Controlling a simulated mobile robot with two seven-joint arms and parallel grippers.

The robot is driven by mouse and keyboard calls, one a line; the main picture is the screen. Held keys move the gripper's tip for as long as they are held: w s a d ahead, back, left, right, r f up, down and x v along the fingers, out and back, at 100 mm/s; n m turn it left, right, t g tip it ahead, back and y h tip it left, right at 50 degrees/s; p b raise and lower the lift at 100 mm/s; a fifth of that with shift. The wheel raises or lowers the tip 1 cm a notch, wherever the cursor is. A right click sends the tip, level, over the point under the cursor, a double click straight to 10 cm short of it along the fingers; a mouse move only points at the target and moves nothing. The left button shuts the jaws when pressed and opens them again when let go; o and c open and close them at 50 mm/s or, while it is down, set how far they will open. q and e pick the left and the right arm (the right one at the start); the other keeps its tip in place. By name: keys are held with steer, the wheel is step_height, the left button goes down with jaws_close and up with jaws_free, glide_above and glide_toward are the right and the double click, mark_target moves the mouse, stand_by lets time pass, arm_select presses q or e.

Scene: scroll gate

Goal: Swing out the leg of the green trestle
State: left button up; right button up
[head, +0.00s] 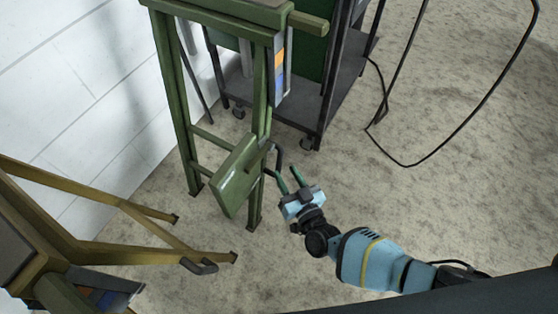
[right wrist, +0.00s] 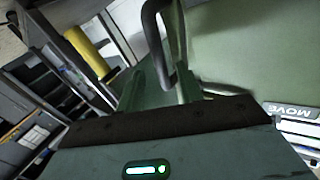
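The green trestle (head: 178,95) stands upright near the white wall, with a tilted green panel (head: 236,180) low between its legs. A dark, bent handle (head: 279,158) sticks out at the panel's right edge; it also shows in the right wrist view (right wrist: 151,30). My right gripper (head: 286,172) is just right of the panel at the handle, its fingers apart. In the right wrist view the handle's bend lies between the fingers (right wrist: 158,85), nearer the right one. I cannot tell whether they touch. My left gripper is out of view.
An ochre trestle (head: 140,252) with its own dark handle (head: 199,267) stands at the lower left. A dark wheeled cart (head: 318,115) stands behind the green trestle. A black cable (head: 455,140) loops over the floor at right. The floor between is clear.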

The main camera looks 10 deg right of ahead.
mark_target(281, 164)
steer(key=b+x, duration=0.1)
steer(key=x, duration=0.3)
steer(key=shift+w+a+f, duration=0.1)
steer(key=shift+w+f, duration=0.05)
steer(key=shift+w, duration=0.2)
steer(key=shift+w+a+b, duration=0.15)
steer(key=shift+w+b, duration=0.2)
steer(key=shift+w, duration=0.05)
steer(key=shift+c, duration=0.2)
jaws_close()
